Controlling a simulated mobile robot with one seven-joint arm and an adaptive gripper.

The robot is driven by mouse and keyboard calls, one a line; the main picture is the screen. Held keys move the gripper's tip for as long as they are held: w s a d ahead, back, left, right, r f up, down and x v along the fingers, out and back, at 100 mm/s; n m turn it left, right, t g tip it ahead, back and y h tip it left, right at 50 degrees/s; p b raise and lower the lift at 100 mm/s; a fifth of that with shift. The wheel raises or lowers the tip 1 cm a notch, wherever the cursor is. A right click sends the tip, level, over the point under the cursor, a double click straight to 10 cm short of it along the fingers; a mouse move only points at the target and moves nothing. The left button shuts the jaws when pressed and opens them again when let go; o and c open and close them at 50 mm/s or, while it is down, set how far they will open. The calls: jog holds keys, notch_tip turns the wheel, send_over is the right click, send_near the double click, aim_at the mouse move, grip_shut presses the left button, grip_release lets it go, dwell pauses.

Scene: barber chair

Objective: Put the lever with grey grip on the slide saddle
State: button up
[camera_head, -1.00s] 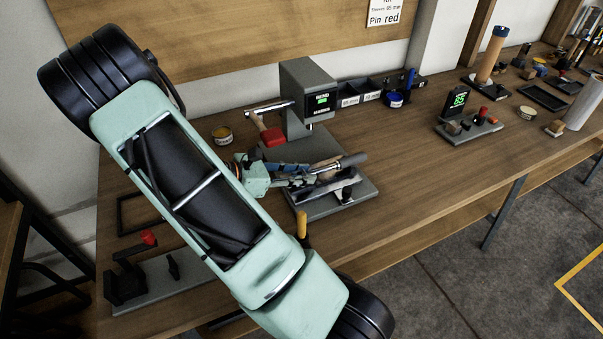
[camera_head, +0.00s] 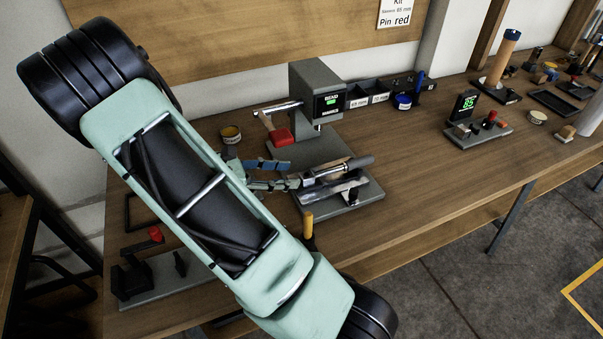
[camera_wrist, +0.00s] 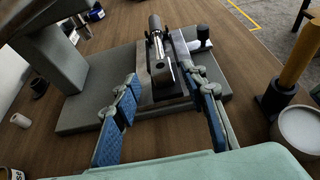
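The lever with grey grip (camera_head: 362,162) lies across the slide saddle (camera_head: 346,190) on the press base, its grip pointing away from my gripper. In the wrist view the lever (camera_wrist: 155,27) shows a silver shaft and a dark ringed end nearer me, above the saddle (camera_wrist: 184,58). I cannot tell whether that end is fully seated. My gripper (camera_head: 294,175) is open, its blue and grey fingers apart. In the wrist view the gripper (camera_wrist: 165,79) has one finger on either side of the lever's near end, with visible gaps and nothing held.
The grey bending press (camera_head: 317,85) with a red-ended handle (camera_head: 278,137) stands behind the saddle. A yellow-handled tool (camera_head: 308,224) stands upright near the front. Bench is clear to the right of the base (camera_head: 374,197).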

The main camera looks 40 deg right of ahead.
jog(key=shift+v, duration=2.3)
